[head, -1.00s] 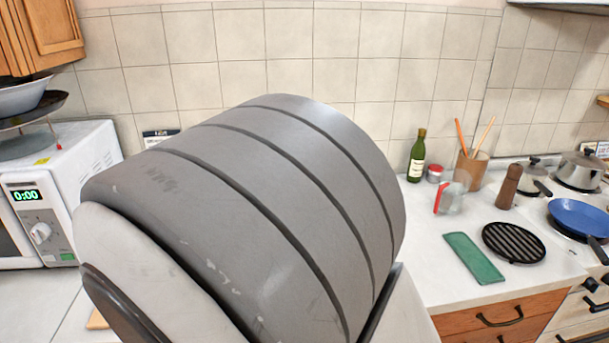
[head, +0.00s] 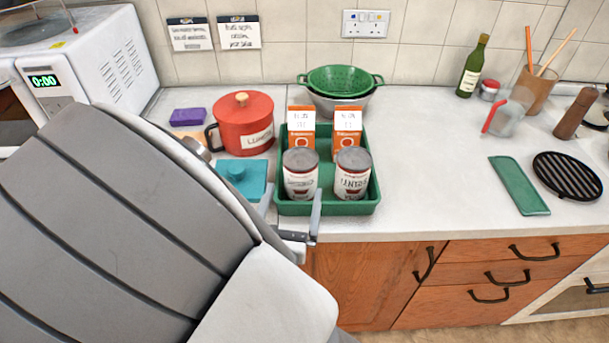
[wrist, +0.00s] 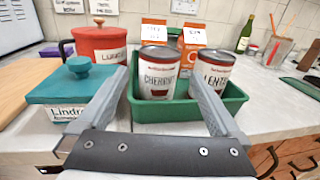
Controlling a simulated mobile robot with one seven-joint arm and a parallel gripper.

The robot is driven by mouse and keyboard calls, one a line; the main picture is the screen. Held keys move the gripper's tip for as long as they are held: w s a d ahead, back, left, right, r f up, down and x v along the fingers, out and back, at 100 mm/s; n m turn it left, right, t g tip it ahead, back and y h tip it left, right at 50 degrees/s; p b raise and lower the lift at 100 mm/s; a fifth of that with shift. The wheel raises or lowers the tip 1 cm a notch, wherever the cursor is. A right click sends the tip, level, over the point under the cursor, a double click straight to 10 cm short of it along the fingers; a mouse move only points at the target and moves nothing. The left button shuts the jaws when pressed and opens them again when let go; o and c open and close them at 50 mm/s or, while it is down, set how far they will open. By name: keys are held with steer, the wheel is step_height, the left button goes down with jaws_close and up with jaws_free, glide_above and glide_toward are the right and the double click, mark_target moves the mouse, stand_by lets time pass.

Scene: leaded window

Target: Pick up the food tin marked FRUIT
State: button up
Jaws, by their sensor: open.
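Two white food tins with grey lids stand upright at the near side of a green tray (head: 330,208). The left tin (head: 300,176) has a label that looks like CHERRY in the wrist view (wrist: 160,78). The right tin (head: 351,174) has a label starting LENT there (wrist: 212,76). I cannot read FRUIT on either tin. My gripper (head: 292,206) is open and empty, just in front of the tray's near left corner. In the wrist view its fingers (wrist: 148,80) point towards the left tin, apart from it.
Two orange-and-white cartons (head: 301,119) stand behind the tins in the tray. A red lidded pot (head: 243,135) and a teal lidded box (wrist: 79,88) stand left of the tray. A green colander (head: 342,79) is behind it.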

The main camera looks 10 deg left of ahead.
mark_target(303, 149)
steer(key=shift+w+f+b, duration=0.25)
steer(key=shift+w+b, duration=0.15)
steer(key=shift+w, duration=0.05)
steer(key=w, duration=0.6)
steer(key=shift+w+a+r, duration=0.15)
steer(key=shift+a+r, duration=0.05)
steer(key=shift+r, duration=0.05)
steer(key=shift+w+a, duration=0.2)
steer(key=shift+w, duration=1.3)
steer(key=shift+w+a, duration=0.15)
steer(key=shift+w, duration=1.35)
steer(key=c, duration=1.5)
jaws_close()
steer(key=shift+r, duration=0.15)
